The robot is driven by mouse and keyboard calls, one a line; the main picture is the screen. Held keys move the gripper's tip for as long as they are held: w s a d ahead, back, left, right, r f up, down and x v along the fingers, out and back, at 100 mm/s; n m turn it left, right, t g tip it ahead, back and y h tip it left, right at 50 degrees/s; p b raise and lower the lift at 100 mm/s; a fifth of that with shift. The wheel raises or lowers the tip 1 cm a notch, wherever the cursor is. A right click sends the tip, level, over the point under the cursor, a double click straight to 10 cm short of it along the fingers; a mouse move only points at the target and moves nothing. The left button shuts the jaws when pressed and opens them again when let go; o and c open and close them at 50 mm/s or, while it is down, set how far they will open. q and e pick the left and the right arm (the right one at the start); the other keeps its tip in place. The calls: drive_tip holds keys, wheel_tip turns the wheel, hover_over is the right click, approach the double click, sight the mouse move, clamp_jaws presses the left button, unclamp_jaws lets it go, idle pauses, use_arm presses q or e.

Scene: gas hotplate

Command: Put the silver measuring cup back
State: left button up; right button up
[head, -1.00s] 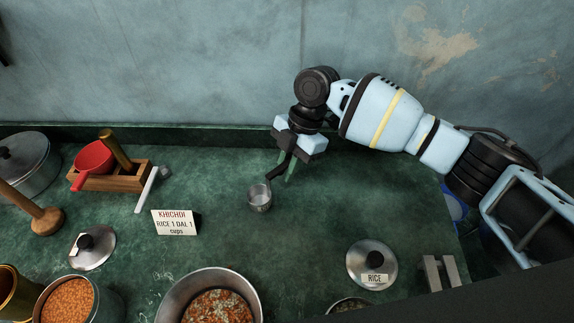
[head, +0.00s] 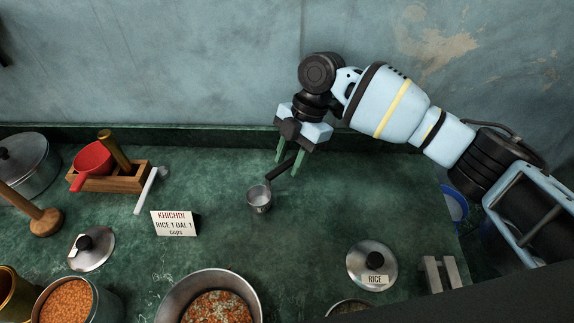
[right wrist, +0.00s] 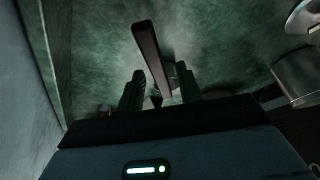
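The silver measuring cup (head: 259,200) stands on the green counter at mid-picture in the head view. Its dark handle (head: 281,169) slants up and to the right toward my right gripper. My right gripper (head: 288,164) is open, its two green fingers apart close to the handle. In the right wrist view the dark handle (right wrist: 150,52) runs past and between the spread fingers (right wrist: 160,88), with a visible gap to each. Whether a finger touches it I cannot tell. My left gripper is not in view.
A wooden holder (head: 141,176) with a red cup (head: 92,162) stands at left. A card (head: 175,224) marked KHICHDI stands left of the measuring cup. A pot of food (head: 215,305) and a RICE lid (head: 367,258) are in front.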

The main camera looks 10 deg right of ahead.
drive_tip(key=v, duration=0.5)
drive_tip(key=shift+s+f, duration=0.1)
drive_tip(key=shift+f, duration=0.05)
idle(0.4)
